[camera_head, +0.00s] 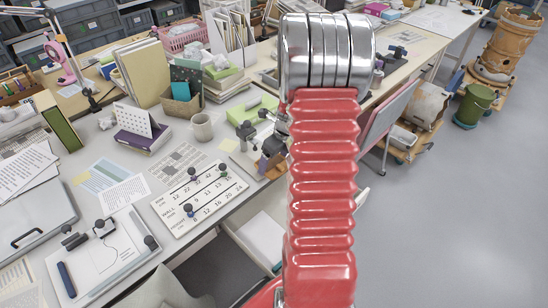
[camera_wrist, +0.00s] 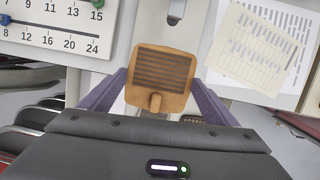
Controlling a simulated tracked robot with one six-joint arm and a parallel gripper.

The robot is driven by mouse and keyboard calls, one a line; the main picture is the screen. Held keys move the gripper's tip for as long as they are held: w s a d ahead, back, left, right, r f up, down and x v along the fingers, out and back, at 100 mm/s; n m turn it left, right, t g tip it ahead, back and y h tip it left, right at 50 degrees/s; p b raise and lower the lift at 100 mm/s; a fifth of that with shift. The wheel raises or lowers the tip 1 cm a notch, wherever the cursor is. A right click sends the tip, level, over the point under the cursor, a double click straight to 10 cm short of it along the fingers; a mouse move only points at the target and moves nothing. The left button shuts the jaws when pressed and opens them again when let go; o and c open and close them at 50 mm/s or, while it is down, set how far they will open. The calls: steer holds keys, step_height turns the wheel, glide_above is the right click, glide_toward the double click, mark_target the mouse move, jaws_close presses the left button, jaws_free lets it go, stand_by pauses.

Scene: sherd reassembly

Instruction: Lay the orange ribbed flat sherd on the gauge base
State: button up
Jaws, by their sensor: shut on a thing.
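The orange ribbed flat sherd (camera_wrist: 161,68) is in the wrist view, a squarish plate with dark ribs and a small knob at its lower edge. My gripper (camera_wrist: 160,84) is shut on it, one purple finger at each side. In the head view the gripper is mostly hidden behind my red arm; a small orange-brown patch (camera_head: 273,147) beside the arm looks like the sherd. A grey upright fixture with a dark slot (camera_wrist: 176,10) shows beyond the sherd in the wrist view. I cannot tell for sure whether it belongs to the gauge base.
A white numbered board with sliding knobs (camera_head: 200,200) lies on the table left of my arm. A mug (camera_head: 202,127), a purple box (camera_head: 143,137) and a clipboard (camera_head: 100,255) stand or lie nearby. Printed sheets (camera_wrist: 262,45) lie right of the sherd. Open floor is at right.

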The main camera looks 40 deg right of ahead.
steer(key=shift+f, duration=1.25)
steer(key=shift+w+a, duration=0.15)
steer(key=shift+w, duration=3.65)
steer(key=shift+f, duration=0.4)
steer(key=o, duration=1.1)
steer(key=shift+s, duration=0.2)
steer(key=shift+s+r, duration=0.4)
steer(key=shift+s, duration=0.3)
steer(key=shift+s+r, duration=0.45)
steer(key=shift+s, duration=0.25)
steer(key=shift+s+r, duration=0.4)
steer(key=shift+s, duration=0.3)
